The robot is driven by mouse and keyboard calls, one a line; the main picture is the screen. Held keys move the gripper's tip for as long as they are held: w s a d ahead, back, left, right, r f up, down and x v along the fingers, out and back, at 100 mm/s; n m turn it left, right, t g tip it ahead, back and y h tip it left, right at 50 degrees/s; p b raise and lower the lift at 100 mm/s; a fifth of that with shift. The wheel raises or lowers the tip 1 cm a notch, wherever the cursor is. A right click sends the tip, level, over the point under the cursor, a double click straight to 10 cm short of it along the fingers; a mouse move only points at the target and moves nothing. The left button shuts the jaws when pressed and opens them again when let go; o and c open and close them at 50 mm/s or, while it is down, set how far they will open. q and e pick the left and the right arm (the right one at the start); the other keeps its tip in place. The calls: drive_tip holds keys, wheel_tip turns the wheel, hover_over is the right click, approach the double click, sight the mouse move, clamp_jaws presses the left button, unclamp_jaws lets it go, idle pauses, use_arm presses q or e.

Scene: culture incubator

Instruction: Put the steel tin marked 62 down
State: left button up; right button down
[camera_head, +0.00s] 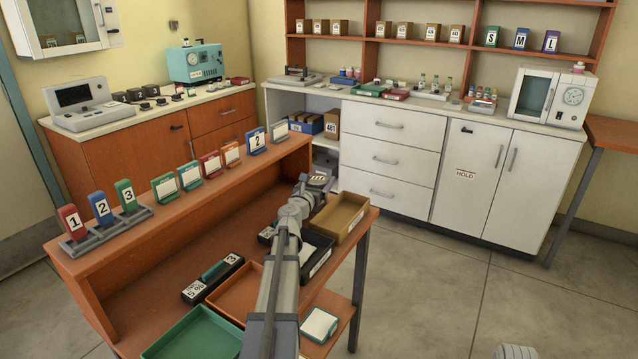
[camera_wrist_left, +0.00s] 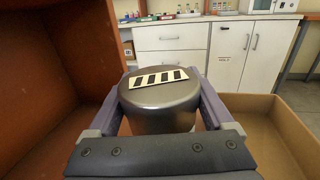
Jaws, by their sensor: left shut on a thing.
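The steel tin (camera_wrist_left: 160,105) is a dark grey round tin, upright between the two fingers of my left gripper (camera_wrist_left: 164,112) in the left wrist view. A pale label with black marks lies on its lid; I cannot read a number there. In the head view, my left gripper (camera_head: 316,186) is at the right end of the brown desk, behind the cardboard tray, and the tin in it is small and partly hidden by the arm. I cannot tell whether the tin touches the desk. My right gripper does not show.
The cardboard tray (camera_head: 357,222) is close by the gripper, empty where it shows. A black tray (camera_head: 322,247), an orange tray (camera_head: 238,292) and a green tray (camera_head: 196,338) stand on the desk. The raised desk shelf (camera_head: 190,212) bears numbered binders and cards. A white cabinet (camera_head: 400,185) stands behind.

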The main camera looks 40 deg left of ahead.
use_arm(q)
drive_tip(key=o, duration=1.4)
drive_tip(key=shift+f, duration=0.1)
drive_tip(key=shift+o, duration=0.2)
drive_tip(key=shift+r+p, duration=0.25)
drive_tip(key=shift+p, duration=0.05)
drive_tip(key=v, duration=1.2)
